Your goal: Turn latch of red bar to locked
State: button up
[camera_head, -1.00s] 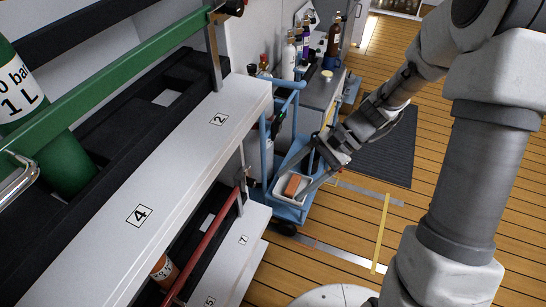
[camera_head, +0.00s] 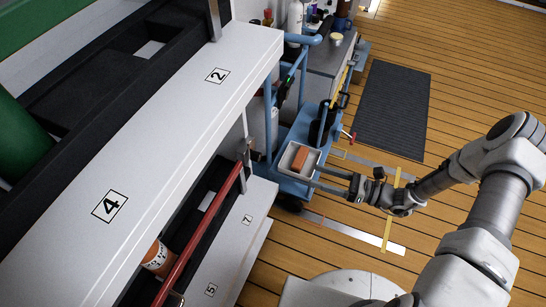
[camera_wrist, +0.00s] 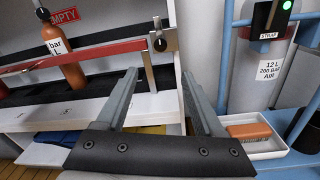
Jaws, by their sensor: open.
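The red bar (camera_head: 203,232) runs along the front of the lower rack shelf in the head view. It crosses the upper left of the wrist view (camera_wrist: 85,54). Its latch, a dark knob on a metal post (camera_wrist: 158,43), stands at the bar's right end in the wrist view. The latch end is small in the head view (camera_head: 246,152), so its turn position is hard to tell. My gripper (camera_wrist: 159,74) is open and empty, its fingers pointing toward the post, with the latch beyond the fingertips. In the head view my gripper (camera_head: 316,177) is right of the bar's latch end, apart from it.
An orange bottle (camera_wrist: 64,55) is behind the bar. The white upper shelf (camera_head: 150,160) overhangs the lower one.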

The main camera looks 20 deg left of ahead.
aim_at(260, 158)
jog(key=a+b, duration=0.1)
jog(key=a, duration=0.4)
jog(key=a+b, duration=0.1)
jog(key=a, duration=0.5)
jog(key=a+b, duration=0.1)
jog(key=a, duration=0.5)
jog(key=shift+w+a+f, duration=0.1)
jog(key=shift+w+a, duration=0.1)
jog(key=shift+w, duration=0.2)
jog(key=shift+c, duration=0.2)
grip_shut()
